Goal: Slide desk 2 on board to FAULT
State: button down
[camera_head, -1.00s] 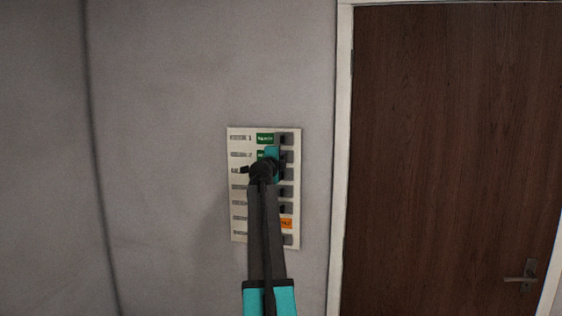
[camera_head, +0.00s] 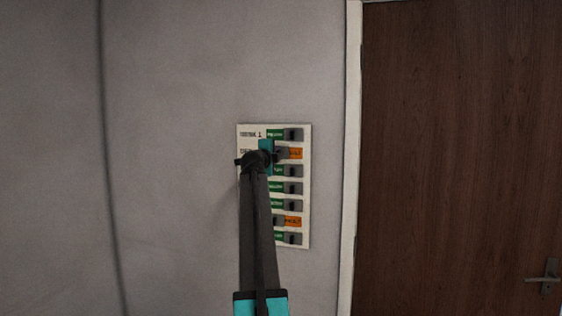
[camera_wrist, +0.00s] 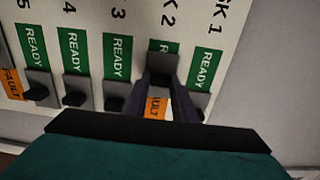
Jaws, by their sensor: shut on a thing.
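The white board (camera_head: 305,190) is on the grey wall, with rows of labels and dark sliders. My gripper (camera_head: 270,154) is at the second row in the head view, its tip over the middle of the board. In the wrist view the fingers (camera_wrist: 166,82) are shut on the desk 2 slider (camera_wrist: 163,59). That slider covers most of desk 2's green READY field. An orange FAULT field (camera_wrist: 156,105) shows in the desk 2 row, partly behind the fingers. It also shows as orange in the head view (camera_head: 296,153).
Desk 1's slider (camera_head: 294,134) and the row 3 slider (camera_head: 295,171) sit close by, with green READY showing. Row 6 shows orange FAULT (camera_head: 293,221). A brown door (camera_head: 455,160) with a white frame stands right of the board.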

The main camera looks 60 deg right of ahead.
jog(key=shift+w+a+b, duration=0.15)
jog(key=shift+w+b, duration=0.3)
jog(key=shift+w, duration=0.15)
jog(key=shift+w+a+b, duration=0.15)
jog(key=shift+w+b, duration=0.25)
jog(key=shift+w, duration=0.15)
jog(key=c, duration=1.4)
grip_release()
jog(key=shift+w+a, duration=0.1)
jog(key=shift+w, duration=0.05)
jog(key=shift+c, duration=0.2)
jog(key=b+v, duration=0.3)
jog(key=v, duration=1)
jog(key=shift+s+a, duration=0.25)
jog(key=shift+s, duration=0.05)
jog(key=shift+w, duration=0.1)
